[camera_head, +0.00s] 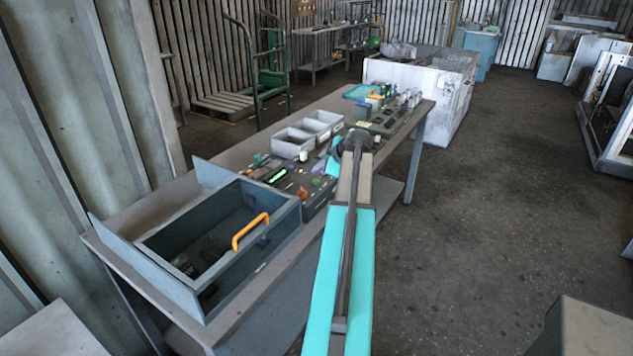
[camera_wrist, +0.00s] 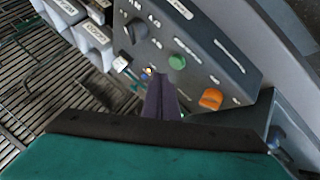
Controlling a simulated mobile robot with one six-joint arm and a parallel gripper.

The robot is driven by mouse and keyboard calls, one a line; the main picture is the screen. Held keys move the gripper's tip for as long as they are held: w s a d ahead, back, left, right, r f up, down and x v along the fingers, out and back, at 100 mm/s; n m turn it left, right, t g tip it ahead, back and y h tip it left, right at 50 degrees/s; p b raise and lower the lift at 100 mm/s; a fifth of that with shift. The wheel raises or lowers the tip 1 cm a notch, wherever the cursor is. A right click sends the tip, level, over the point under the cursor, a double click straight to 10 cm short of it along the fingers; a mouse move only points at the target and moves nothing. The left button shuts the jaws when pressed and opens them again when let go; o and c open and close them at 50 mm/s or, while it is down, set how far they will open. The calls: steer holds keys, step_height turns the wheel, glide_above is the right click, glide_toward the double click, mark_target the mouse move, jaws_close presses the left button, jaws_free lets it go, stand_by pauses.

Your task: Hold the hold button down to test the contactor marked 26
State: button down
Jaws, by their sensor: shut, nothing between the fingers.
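In the wrist view a dark grey control panel (camera_wrist: 220,62) fills the upper middle. It carries a round green button (camera_wrist: 177,62), an orange control (camera_wrist: 210,98), a black knob (camera_wrist: 134,31), a white-tipped switch (camera_wrist: 122,62) and a small lit lamp (camera_wrist: 149,70). The white labels are too blurred to read, so I cannot tell which control is the hold button. Pale grey blocks (camera_wrist: 90,36) with labels, perhaps contactors, stand at upper left; no 26 is readable. My gripper (camera_wrist: 161,78) is shut and empty, its tips over the panel just below-left of the green button. Contact cannot be judged.
On the bench (camera_head: 262,312) stand an open blue-grey box (camera_head: 165,238) with an orange handle (camera_head: 250,231), grey bins (camera_head: 292,142) and many small parts. A slatted grating (camera_wrist: 40,95) lies left of the panel. Open floor (camera_head: 480,220) lies right of the bench.

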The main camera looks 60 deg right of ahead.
mark_target(319, 182)
steer(key=shift+r+p, duration=0.3)
steer(key=shift+r, duration=1.7)
